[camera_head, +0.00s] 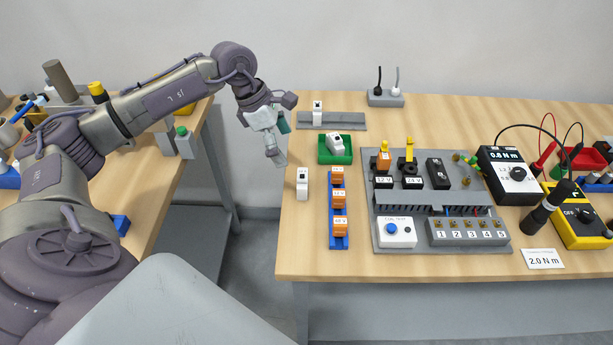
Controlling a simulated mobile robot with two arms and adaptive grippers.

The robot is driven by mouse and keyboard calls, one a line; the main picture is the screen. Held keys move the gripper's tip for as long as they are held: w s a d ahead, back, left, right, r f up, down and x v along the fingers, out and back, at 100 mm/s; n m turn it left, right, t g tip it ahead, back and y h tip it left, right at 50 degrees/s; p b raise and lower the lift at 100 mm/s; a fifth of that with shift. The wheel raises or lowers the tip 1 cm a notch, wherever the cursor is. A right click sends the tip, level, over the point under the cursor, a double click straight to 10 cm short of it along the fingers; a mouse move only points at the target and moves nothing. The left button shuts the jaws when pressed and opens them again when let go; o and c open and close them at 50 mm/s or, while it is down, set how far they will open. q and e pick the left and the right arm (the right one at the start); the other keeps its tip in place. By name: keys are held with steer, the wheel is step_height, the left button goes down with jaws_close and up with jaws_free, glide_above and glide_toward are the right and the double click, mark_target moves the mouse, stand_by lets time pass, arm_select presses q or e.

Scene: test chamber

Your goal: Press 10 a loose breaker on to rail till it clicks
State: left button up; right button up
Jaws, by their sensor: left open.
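A white breaker (302,183) stands loose on the table near its left edge; its label is too small to read. A second white breaker (335,143) lies tilted in a green tray (348,160). A grey rail strip (345,121) lies at the back left of the table, with another white breaker (317,112) upright on it. My left gripper (281,145) is open and empty, hanging just off the table's left edge, left of the green tray and the rail. My right gripper is not in view.
A blue rail with orange modules (338,200) stands right of the loose breaker. A grey panel (440,243) with switches fills the middle. Meters (509,175) and a black-handled tool (546,207) are at the right. A gap separates the left bench (160,200).

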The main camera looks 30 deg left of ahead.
mark_target(302, 174)
arm_select(q)
steer(key=p+x, duration=0.2)
steer(key=x, duration=0.6)
steer(key=shift+s, duration=0.1)
steer(key=shift+d+f+p, duration=0.25)
steer(key=shift+f+p, duration=0.2)
steer(key=shift+p, duration=0.05)
steer(key=x, duration=0.2)
steer(key=p+x, duration=0.1)
steer(key=shift+w+f, duration=0.3)
steer(key=shift+w, duration=0.1)
steer(key=shift+w+f, duration=0.1)
steer(key=shift+f, duration=0.25)
steer(key=shift+r, duration=0.1)
steer(key=c, duration=1.2)
